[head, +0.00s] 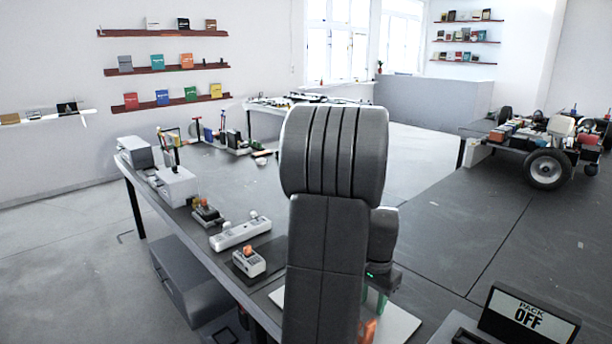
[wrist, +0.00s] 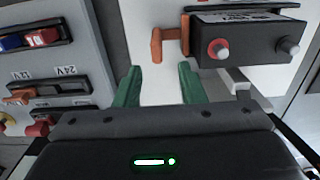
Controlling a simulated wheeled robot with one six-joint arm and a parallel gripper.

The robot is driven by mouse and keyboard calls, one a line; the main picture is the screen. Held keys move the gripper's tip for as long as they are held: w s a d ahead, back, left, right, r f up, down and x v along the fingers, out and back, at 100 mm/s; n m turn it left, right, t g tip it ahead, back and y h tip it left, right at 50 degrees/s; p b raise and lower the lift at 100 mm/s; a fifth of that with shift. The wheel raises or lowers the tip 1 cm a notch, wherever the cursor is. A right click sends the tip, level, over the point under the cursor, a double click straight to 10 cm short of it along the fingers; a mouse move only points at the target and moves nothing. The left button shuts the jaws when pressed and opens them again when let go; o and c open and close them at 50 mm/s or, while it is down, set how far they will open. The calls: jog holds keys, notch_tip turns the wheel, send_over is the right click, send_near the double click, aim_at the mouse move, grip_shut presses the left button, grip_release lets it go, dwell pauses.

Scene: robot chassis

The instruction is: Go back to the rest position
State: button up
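My gripper (wrist: 160,84) shows in the wrist view with two green fingers spread apart and nothing between them. The handle and the fingers look apart. In the head view my arm hides most of the gripper; only a bit of green finger (head: 382,303) shows at the right of the arm, above a white plate (head: 402,322).
A grey panel (wrist: 58,75) with switches marked 24V and 12V is at the left of the wrist view. In the head view, small devices such as a white power strip (head: 240,233) line the bench's left edge. A "PACK OFF" sign (head: 528,314) stands front right; a wheeled chassis (head: 548,169) is farther right.

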aim_at(374, 333)
notch_tip(374, 333, down, 10)
jog(key=shift+f, duration=0.2)
jog(key=shift+s+d, duration=0.65)
